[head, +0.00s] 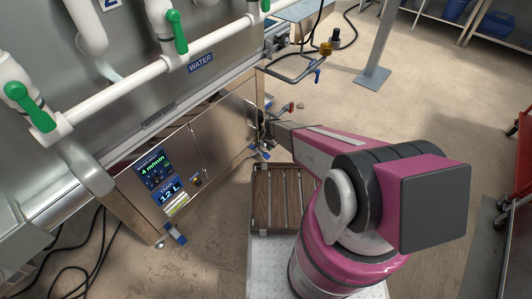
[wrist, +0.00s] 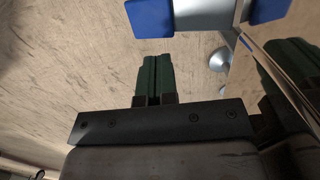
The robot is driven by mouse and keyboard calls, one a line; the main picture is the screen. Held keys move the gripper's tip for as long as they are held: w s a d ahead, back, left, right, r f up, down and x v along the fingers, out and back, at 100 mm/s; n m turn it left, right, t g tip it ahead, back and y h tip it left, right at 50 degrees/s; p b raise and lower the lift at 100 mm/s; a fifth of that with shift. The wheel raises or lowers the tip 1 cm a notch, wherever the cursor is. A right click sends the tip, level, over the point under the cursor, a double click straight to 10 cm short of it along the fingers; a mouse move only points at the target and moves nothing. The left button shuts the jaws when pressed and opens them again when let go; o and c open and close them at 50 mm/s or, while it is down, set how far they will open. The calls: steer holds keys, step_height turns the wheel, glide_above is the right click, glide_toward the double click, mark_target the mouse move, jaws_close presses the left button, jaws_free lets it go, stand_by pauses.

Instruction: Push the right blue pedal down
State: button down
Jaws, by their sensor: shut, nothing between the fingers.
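The right blue pedal (head: 263,154) shows low at the right end of the machine's front, partly hidden by my arm's end. My gripper's dark green fingers (wrist: 153,58) are shut and empty, pointing at the first blue piece. A small gap shows between them in the picture; the true distance is unclear. In the head view, the fingertips are hard to make out. The left blue pedal (head: 176,237) is at the machine's lower left.
The steel machine front (head: 222,125) stands beside my gripper; in the wrist view, its shiny panel (wrist: 290,65) reflects the fingers. A round metal foot (wrist: 219,60) is near the blue pieces. A slatted wooden crate (head: 262,200) is close to my arm.

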step_height(320, 180, up, 11)
steer(key=shift+w+d+f, duration=0.2)
steer(key=shift+w+d, duration=0.15)
steer(key=shift+w, duration=0.05)
steer(key=shift+d, duration=0.1)
stand_by(0.4)
